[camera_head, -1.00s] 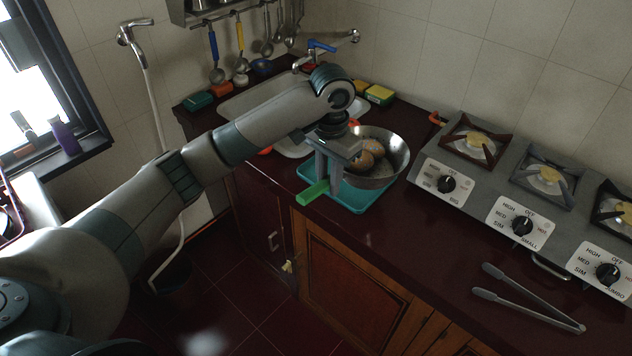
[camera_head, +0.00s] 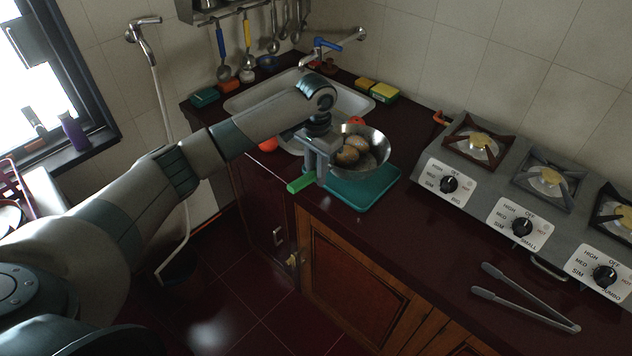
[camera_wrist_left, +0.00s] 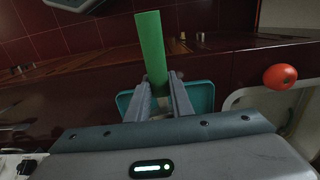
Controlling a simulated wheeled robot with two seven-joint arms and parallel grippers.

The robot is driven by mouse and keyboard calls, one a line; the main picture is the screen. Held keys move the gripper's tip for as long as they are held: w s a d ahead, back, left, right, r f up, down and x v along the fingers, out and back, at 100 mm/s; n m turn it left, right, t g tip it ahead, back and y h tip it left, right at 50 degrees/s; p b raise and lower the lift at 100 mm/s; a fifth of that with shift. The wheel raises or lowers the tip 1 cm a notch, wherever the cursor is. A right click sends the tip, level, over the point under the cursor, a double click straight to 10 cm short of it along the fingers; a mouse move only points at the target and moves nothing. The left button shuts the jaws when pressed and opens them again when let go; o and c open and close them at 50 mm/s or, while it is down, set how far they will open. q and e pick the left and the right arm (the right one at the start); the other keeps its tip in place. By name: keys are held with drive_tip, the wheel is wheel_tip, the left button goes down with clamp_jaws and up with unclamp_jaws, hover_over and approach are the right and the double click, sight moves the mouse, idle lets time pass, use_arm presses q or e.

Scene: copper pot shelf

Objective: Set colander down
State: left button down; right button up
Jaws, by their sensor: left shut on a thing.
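The colander (camera_head: 380,149) is a silver metal bowl with a green handle (camera_head: 300,184) and several brown, potato-like things inside. My left gripper (camera_head: 322,172) is shut on the handle, which also shows in the left wrist view (camera_wrist_left: 150,45) between the fingers (camera_wrist_left: 160,92). The bowl is over the back left part of a teal tray (camera_head: 378,190) on the dark red counter. I cannot tell whether it touches the tray. The bowl is hidden in the left wrist view. My right gripper is not in view.
The sink (camera_head: 240,102) lies behind and left of the bowl, with a blue-handled tap (camera_head: 325,45). A tomato-like red-orange thing (camera_wrist_left: 280,77) is near the sink. A stove (camera_head: 520,190) stands to the right. Tongs (camera_head: 525,305) lie on the front counter; the counter between is clear.

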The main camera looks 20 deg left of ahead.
use_arm(q)
wheel_tip(320, 180, down, 2)
drive_tip(key=shift+f+p, duration=0.15)
drive_tip(key=shift+p, duration=0.55)
drive_tip(key=shift+f, duration=0.7)
drive_tip(key=c, duration=1.6)
unclamp_jaws()
drive_tip(key=shift+f, duration=0.1)
drive_tip(key=shift+o, duration=0.2)
drive_tip(key=shift+s, duration=0.1)
